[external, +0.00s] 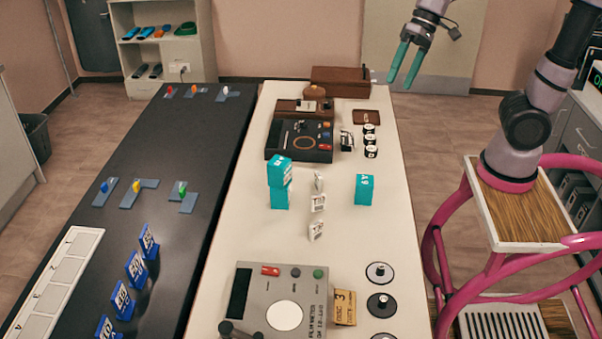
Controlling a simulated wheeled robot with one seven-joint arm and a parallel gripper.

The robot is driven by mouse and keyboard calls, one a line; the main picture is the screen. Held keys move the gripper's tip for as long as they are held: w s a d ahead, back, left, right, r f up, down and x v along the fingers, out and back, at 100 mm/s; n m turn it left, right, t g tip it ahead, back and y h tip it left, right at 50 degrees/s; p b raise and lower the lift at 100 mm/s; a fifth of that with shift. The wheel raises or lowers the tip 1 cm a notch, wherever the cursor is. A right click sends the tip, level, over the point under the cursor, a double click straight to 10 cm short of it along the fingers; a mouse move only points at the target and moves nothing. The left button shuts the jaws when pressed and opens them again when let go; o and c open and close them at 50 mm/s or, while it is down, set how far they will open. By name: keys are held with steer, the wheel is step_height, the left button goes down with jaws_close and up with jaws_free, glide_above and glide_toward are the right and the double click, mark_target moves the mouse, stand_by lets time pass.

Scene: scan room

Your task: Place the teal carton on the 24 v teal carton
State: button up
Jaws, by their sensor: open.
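Three teal cartons stand on the white table. Two of them are at the middle left of the table: an upper teal carton (280,171) sits on a lower teal carton (280,198), slightly turned against it. A third teal carton (364,189) stands alone to the right, with white marks on its face. The marks are too small to read surely, so I cannot tell which carton is the 24 v one. My gripper (401,84), with teal fingers, is open and empty. It is raised by the table's far right end, well away from the cartons.
Several small white cards (317,203) stand between the stack and the single carton. A grey film meter (280,300) and round discs (380,273) are at the near end. A black device (299,141) and dark spools (370,140) lie farther back. A black bench (150,170) adjoins left.

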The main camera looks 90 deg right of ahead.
steer(key=s+r+n+t+h, duration=0.1)
steer(key=s+n+t+h, duration=0.1)
steer(key=s, duration=0.9)
steer(key=shift+r+n+t, duration=0.3)
steer(key=shift+n+t, duration=0.3)
steer(key=shift+n, duration=0.5)
